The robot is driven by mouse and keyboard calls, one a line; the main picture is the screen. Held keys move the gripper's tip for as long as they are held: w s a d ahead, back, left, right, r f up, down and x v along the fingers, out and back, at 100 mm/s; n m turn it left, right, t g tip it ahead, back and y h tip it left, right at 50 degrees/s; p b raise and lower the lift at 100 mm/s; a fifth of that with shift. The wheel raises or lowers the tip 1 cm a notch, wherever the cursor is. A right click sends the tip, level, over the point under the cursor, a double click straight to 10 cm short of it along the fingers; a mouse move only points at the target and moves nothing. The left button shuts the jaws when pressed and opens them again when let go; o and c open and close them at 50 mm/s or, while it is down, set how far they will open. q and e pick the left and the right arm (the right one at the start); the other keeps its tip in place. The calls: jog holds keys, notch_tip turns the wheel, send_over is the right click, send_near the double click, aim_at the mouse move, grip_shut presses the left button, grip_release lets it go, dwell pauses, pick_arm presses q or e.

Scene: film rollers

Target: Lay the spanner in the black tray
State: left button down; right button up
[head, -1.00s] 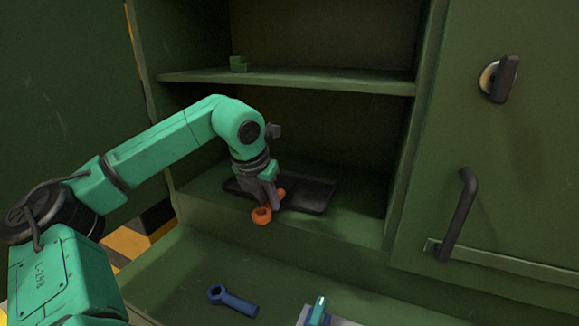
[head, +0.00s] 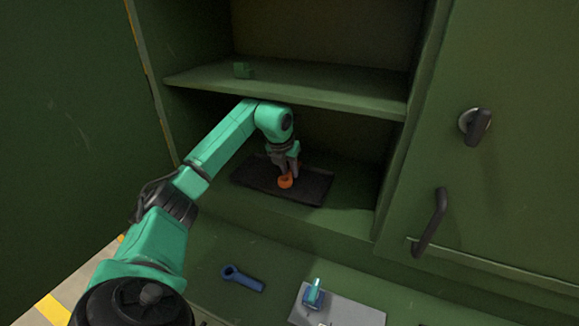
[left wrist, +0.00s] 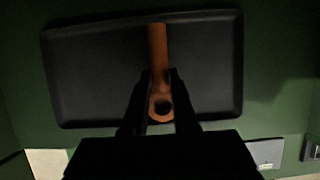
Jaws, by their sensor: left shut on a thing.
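An orange spanner (head: 285,182) is held in my left gripper (head: 287,172), over the black tray (head: 248,176) inside the cabinet. In the left wrist view the spanner (left wrist: 158,50) runs away from the fingers, its ring end between the fingertips (left wrist: 160,105). It lies within the outline of the black tray (left wrist: 95,70) there, its far end near the tray's rim. I cannot tell whether it touches the tray floor. My left gripper is shut on the spanner. My right gripper is not in view.
A blue spanner (head: 242,279) lies on the green surface in front. Beside it is a grey plate (head: 345,311) with a blue and teal item (head: 314,293). A cabinet door with a handle (head: 430,224) stands right.

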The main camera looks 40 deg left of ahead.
pick_arm(q)
jog(key=shift+x, duration=0.75)
jog(key=shift+s, duration=0.2)
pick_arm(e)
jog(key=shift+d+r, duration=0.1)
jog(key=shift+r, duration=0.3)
pick_arm(q)
jog(key=shift+f, duration=0.15)
jog(key=c, duration=0.7)
grip_release()
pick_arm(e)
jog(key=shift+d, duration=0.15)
